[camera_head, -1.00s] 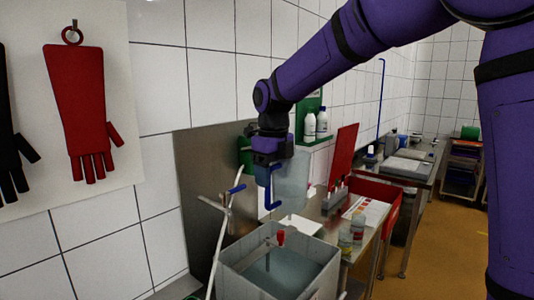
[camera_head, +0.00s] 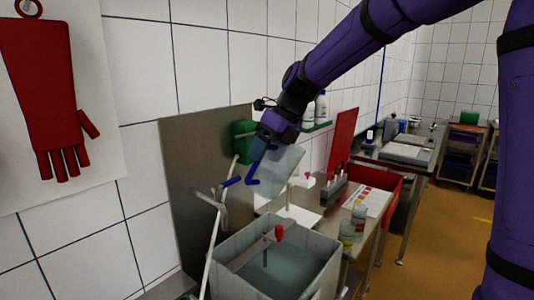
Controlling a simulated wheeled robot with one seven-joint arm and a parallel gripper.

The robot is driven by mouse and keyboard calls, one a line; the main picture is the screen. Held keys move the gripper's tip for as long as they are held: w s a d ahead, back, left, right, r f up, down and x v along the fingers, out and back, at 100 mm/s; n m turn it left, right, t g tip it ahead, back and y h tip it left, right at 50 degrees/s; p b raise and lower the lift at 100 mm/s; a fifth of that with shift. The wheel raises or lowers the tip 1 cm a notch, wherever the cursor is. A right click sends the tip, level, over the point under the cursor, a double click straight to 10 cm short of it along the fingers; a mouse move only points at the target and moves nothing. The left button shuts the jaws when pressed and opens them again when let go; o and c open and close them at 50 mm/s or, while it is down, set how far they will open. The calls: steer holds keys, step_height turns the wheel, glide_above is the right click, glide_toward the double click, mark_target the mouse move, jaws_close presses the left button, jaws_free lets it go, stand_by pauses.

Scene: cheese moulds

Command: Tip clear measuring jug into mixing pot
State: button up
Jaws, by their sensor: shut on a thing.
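The clear measuring jug (camera_head: 281,172) is a pale see-through vessel with a blue handle. It is tilted in the air, above the back side of the mixing pot in the picture. My gripper (camera_head: 264,150) is shut on it at the handle side. I cannot tell whether anything is in the jug or flowing from it. The mixing pot (camera_head: 224,283) is a grey square vat at the bottom centre, holding a bluish-grey liquid. A bar crosses its top, with a red-topped probe dipping in.
A pipe stand with a blue lever (camera_head: 231,181) rises at the pot's left, before a steel panel (camera_head: 190,165). Right of the pot, a bench holds small jars (camera_head: 346,234), a colour chart (camera_head: 367,200) and a red tub (camera_head: 387,222). Open floor (camera_head: 440,240) lies at right.

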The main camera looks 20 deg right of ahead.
steer(key=shift+d+f+t+y, duration=0.4)
steer(key=shift+d+f+y, duration=0.65)
steer(key=shift+f+y, duration=2.15)
steer(key=shift+d+f+t+y, duration=0.4)
steer(key=shift+d+f+y, duration=0.85)
steer(key=shift+f, duration=3.6)
steer(key=d+y, duration=0.1)
steer(key=d+r+y, duration=0.1)
steer(key=y, duration=0.1)
steer(key=s+d+y, duration=0.1)
steer(key=y, duration=0.1)
steer(key=shift+s+d+r+t, duration=0.1)
steer(key=shift+d+r+t, duration=0.1)
steer(key=shift+r+t, duration=0.15)
steer(key=shift+s+d+t+y, duration=0.25)
steer(key=shift+d+y, duration=1)
steer(key=shift+y, duration=0.1)
steer(key=shift+s+d+t+y, duration=0.2)
steer(key=shift+d+y, duration=1)
steer(key=shift+y, duration=0.1)
